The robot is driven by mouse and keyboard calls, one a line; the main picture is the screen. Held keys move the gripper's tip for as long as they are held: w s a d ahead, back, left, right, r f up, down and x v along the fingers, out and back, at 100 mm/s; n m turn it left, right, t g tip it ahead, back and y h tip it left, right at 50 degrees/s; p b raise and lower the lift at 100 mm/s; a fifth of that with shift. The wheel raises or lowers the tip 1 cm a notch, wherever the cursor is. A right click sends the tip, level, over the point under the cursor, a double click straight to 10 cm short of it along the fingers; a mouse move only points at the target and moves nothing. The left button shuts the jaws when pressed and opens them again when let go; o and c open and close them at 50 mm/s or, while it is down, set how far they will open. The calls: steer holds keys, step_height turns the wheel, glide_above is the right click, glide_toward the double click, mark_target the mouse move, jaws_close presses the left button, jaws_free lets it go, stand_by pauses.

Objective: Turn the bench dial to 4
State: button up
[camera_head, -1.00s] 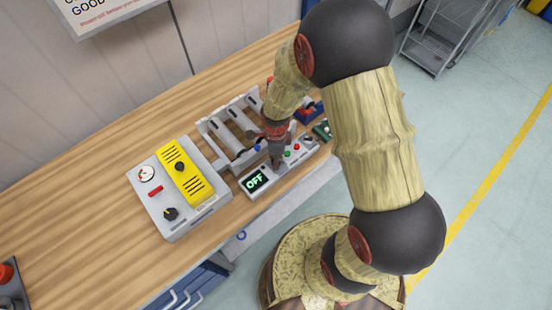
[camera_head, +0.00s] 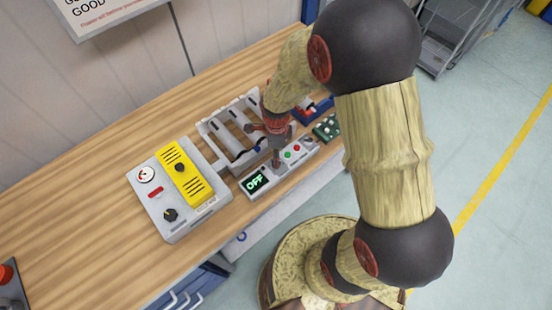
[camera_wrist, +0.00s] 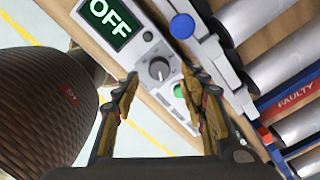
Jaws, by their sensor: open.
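The dial (camera_wrist: 159,69) is a round grey knob with a light pointer line on a grey control panel (camera_head: 272,184). In the wrist view it sits between my fingertips, with gaps on both sides. The numbers around it are too small to read. My gripper (camera_wrist: 160,76) is open and empty, pointing down at the panel; whether its tips reach the dial's height I cannot tell. In the head view my gripper (camera_head: 277,158) hides the dial. The panel's display (camera_head: 255,182) reads OFF in green; it also shows in the wrist view (camera_wrist: 110,18).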

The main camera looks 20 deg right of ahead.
step_height(320, 180, up, 8)
stand_by(0.8)
step_height(320, 180, up, 6)
steer(key=n+b, duration=0.2)
steer(key=n, duration=1.4)
glide_above(279, 172)
steer(key=s, duration=0.4)
steer(key=s+r+n+t+b, duration=0.5)
steer(key=s+r+n+b, duration=0.1)
steer(key=r, duration=0.4)
steer(key=shift+s+t+b, duration=0.3)
steer(key=shift+s+b, duration=0.1)
steer(key=shift+s, duration=0.05)
steer(key=shift+d, duration=0.1)
